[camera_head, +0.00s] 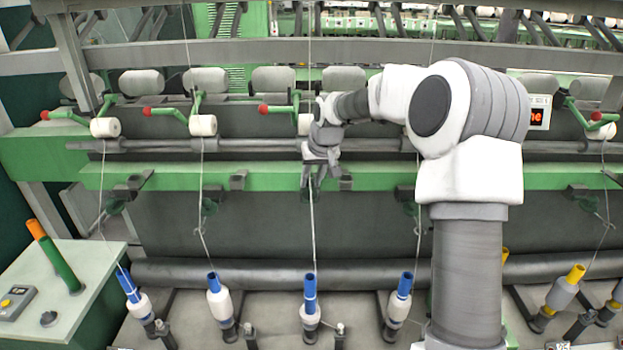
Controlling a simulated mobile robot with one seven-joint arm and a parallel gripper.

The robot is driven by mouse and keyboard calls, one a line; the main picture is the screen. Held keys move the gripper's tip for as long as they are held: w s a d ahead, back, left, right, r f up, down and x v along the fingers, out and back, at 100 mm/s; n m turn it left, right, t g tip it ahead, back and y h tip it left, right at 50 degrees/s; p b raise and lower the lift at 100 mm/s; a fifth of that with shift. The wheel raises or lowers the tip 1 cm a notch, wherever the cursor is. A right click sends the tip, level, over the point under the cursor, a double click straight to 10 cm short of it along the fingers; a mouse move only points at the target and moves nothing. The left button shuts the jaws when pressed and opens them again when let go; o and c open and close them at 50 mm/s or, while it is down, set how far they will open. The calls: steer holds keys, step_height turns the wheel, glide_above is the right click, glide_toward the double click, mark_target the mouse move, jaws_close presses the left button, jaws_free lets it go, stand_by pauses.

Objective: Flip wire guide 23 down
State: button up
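My gripper (313,184) points down at the front of the green rail (262,178), near the middle of the view. Its dark fingers are small and overlap the wire guide there, so I cannot tell whether they touch or hold it. That guide is mostly hidden. A thread (312,235) runs from this spot down to a blue-tipped bobbin (310,290). Other dark wire guides show on the left at the rail (128,188) and just below it (210,205). No number 23 is readable.
My arm blocks the right middle of the frame. Red-tipped green levers (172,112) and white rolls (203,125) line the machine above the rail. Several bobbins stand below. A box (60,290) with an orange-green tube (55,255) stands at left.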

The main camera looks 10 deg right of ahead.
jaws_close()
stand_by(1.0)
